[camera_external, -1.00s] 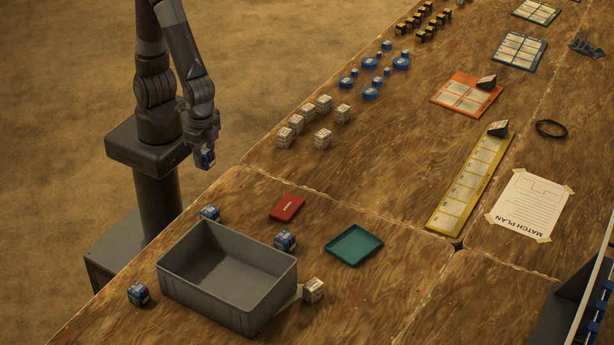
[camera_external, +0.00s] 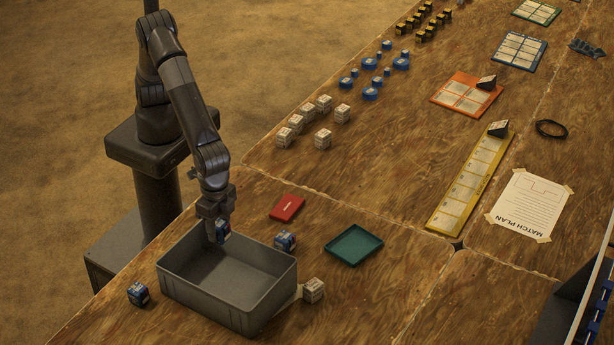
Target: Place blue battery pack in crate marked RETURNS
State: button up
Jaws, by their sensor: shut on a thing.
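My gripper (camera_external: 216,234) is shut on a blue battery pack (camera_external: 223,229). It holds the pack at the far rim of the open grey crate (camera_external: 215,303), apparently just above it; the exact height is hard to tell. The part of the crate's inside that shows looks empty, and no RETURNS mark can be read on it. Another blue pack (camera_external: 138,294) stands on the table left of the crate, and one more blue pack (camera_external: 285,240) stands behind its far right side.
A white block (camera_external: 313,290) stands right of the crate. A red box (camera_external: 287,207) and a green tray (camera_external: 354,245) lie behind it. Several white blocks (camera_external: 324,139) and blue round parts (camera_external: 371,94) stand farther back. The table front right of the crate is clear.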

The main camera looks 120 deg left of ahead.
send_near(225, 279)
notch_tip(225, 279, down, 6)
jog(key=shift+r, duration=0.25)
jog(key=shift+f, duration=0.2)
jog(key=o, duration=1.1)
